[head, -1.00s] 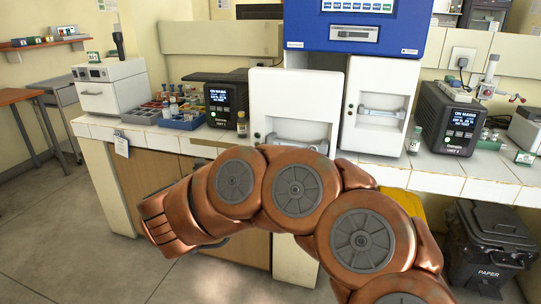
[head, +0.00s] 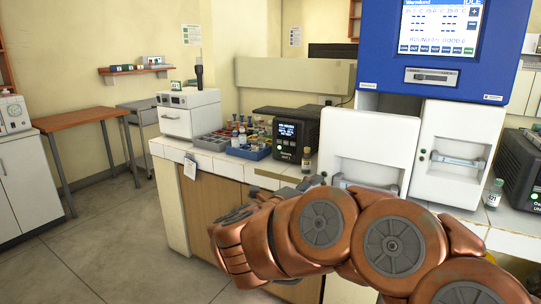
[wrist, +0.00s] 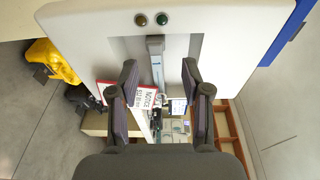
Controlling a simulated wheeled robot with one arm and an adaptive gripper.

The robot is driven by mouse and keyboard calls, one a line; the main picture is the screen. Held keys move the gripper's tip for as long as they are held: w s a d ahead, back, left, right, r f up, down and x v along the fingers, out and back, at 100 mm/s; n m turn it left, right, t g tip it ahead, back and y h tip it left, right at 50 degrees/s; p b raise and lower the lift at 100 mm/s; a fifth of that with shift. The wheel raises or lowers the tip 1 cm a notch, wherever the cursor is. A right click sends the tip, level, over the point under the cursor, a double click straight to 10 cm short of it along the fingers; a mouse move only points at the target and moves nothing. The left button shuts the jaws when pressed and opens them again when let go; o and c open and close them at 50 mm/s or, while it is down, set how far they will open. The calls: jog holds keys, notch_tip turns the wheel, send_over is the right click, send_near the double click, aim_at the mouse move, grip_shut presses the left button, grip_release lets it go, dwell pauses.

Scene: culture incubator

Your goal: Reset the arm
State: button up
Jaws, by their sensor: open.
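My copper-coloured arm (head: 395,245) reaches from the lower right across the front of the bench in the head view. Its end is bent down at the left, and my gripper is mostly hidden behind it there. In the wrist view my gripper (wrist: 158,95) is open, with two dark fingers apart and nothing held between them. A white incubator door front (wrist: 85,30) with a grey vertical handle (wrist: 156,60) fills the top of that view, beyond the fingers. I cannot tell how far the fingers are from it.
The blue-topped incubator (head: 440,50) stands on the white-tiled bench (head: 262,180). A black dry-block unit (head: 290,130), a blue rack (head: 248,152) and a small vial (head: 306,162) sit left of it. Another vial (head: 494,195) is at the right. Open floor (head: 120,245) lies left.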

jog(key=w+a+r+n+t+y, duration=0.1)
jog(key=a+r+n+t+y, duration=0.1)
jog(key=a+n+y, duration=0.45)
jog(key=w+a+r+n+t+y, duration=0.2)
jog(key=a+n+y, duration=0.3)
jog(key=n+y, duration=0.15)
jog(key=s+a+f+n+g+y, duration=0.3)
jog(key=s+f+n+g+y, duration=0.25)
jog(key=s+f+n, duration=0.45)
jog(key=s+d+f+n+g+h, duration=0.15)
jog(key=s+d+f+g, duration=0.25)
jog(key=s+d, duration=0.5)
jog(key=s+d+f+n+g+h, duration=0.15)
jog(key=s+d+f+g, duration=0.3)
jog(key=s, duration=0.75)
jog(key=s+d+f+n+g+h, duration=0.1)
jog(key=s+d+f+g+h, duration=0.3)
jog(key=s+d, duration=0.5)
jog(key=s+a+r+p, duration=0.1)
jog(key=s+r+p, duration=0.3)
jog(key=r+p, duration=0.8)
jog(key=shift+r+y+p, duration=0.35)
jog(key=shift+r, duration=0.05)
jog(key=shift+a, duration=0.1)
